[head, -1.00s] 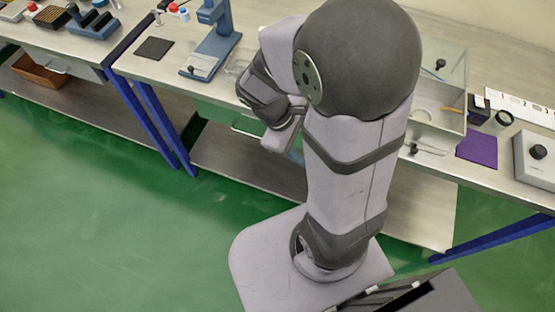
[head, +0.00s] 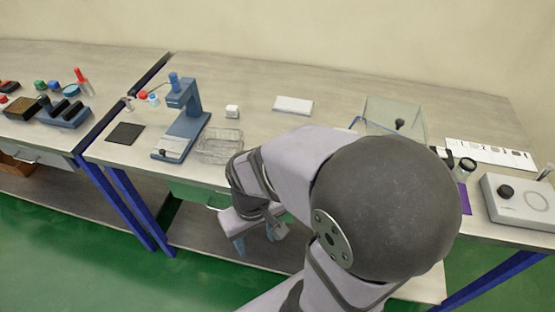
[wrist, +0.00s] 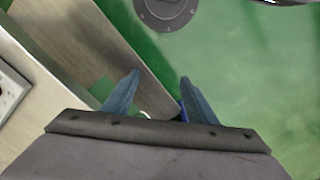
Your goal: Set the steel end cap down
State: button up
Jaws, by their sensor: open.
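I cannot pick out the steel end cap in either view. My gripper (wrist: 160,76) is open in the wrist view, its two blue fingers apart with nothing between them. In the head view my gripper (head: 257,238) hangs at the front edge of the bench, below the level of the top, and my own arm partly hides it.
A black mat (head: 125,133) lies left of the press. A clear-walled box (head: 385,112) and a grey device (head: 520,203) stand at right.

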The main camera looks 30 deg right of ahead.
jog(key=s+d+r+m+g+p, duration=0.1)
jog(key=s+d+m+p, duration=0.15)
jog(key=d+p, duration=0.2)
jog(key=w+d+r+m, duration=0.1)
jog(key=w+d, duration=0.3)
jog(key=w, duration=0.1)
jog(key=w+d+r+t+p, duration=0.1)
jog(key=w+d, duration=0.3)
jog(key=w, duration=0.2)
jog(key=w+d+r+m+t, duration=0.1)
jog(key=w+d, duration=0.3)
jog(key=w, duration=0.1)
jog(key=shift+w+d+r+m, duration=0.25)
jog(key=shift+w+d+m, duration=0.1)
jog(key=shift+w+d, duration=0.05)
jog(key=shift+w+d+r+t+h+p, duration=0.3)
jog(key=shift+w+d, duration=0.2)
jog(key=shift+w, duration=0.65)
jog(key=shift+w+d+r+t+h+p, duration=0.15)
jog(key=shift+w+d+t+p, duration=0.35)
jog(key=shift+w, duration=0.7)
jog(key=shift+w+d+r+t+h+p, duration=0.25)
jog(key=shift+w+d, duration=0.3)
jog(key=shift+w, duration=0.6)
jog(key=shift+p+x, duration=0.9)
jog(key=shift+x, duration=1.25)
